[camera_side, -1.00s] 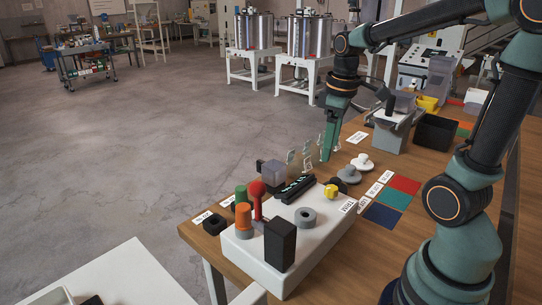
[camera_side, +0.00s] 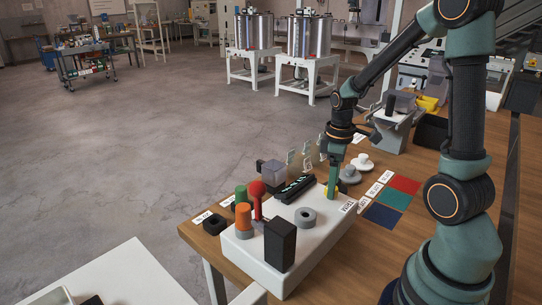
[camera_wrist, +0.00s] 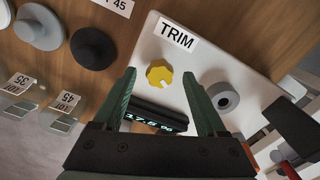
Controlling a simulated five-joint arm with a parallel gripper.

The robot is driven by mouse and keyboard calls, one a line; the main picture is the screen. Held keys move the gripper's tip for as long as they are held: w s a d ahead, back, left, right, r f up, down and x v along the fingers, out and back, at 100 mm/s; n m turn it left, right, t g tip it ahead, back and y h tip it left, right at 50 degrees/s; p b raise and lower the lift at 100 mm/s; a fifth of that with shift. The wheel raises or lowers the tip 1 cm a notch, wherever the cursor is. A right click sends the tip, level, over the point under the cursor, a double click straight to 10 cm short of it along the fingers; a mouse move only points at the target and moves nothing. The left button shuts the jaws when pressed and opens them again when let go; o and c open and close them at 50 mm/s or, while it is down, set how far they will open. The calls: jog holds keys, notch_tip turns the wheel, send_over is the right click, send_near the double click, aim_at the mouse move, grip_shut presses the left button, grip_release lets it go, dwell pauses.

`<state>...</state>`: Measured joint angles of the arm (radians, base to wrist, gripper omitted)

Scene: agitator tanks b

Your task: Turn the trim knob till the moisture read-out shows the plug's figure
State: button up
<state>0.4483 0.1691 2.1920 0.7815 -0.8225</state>
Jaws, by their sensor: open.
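The yellow trim knob (camera_wrist: 159,73) with a white pointer mark sits on the white panel beside the TRIM label (camera_wrist: 177,36). My gripper (camera_wrist: 159,76) is open, with one finger on each side of the knob in the wrist view; I cannot tell whether they touch it. In the side view my gripper (camera_side: 332,184) is low at the knob, which it partly hides. The dark moisture read-out (camera_wrist: 152,117) seems to show 17.5 %; it also shows in the side view (camera_side: 296,189). Clear tags (camera_wrist: 64,104) stand off the panel, reading about 35 and 45. I cannot tell which thing is the plug.
The white panel (camera_side: 243,248) also carries a grey ring (camera_side: 305,217), a red-topped lever (camera_side: 257,189), an orange cylinder (camera_side: 243,216) and a tall black block (camera_side: 280,245). White, grey and black knobbed discs (camera_wrist: 93,48) stand on the wood beside it. Coloured mats (camera_side: 394,201) lie right.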

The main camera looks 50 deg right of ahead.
jog(key=shift+f, duration=0.65)
grip_shut()
jog(key=m, duration=0.4)
jog(key=shift+m, duration=0.3)
jog(key=shift+a+m, duration=0.1)
jog(key=shift+m, duration=2.2)
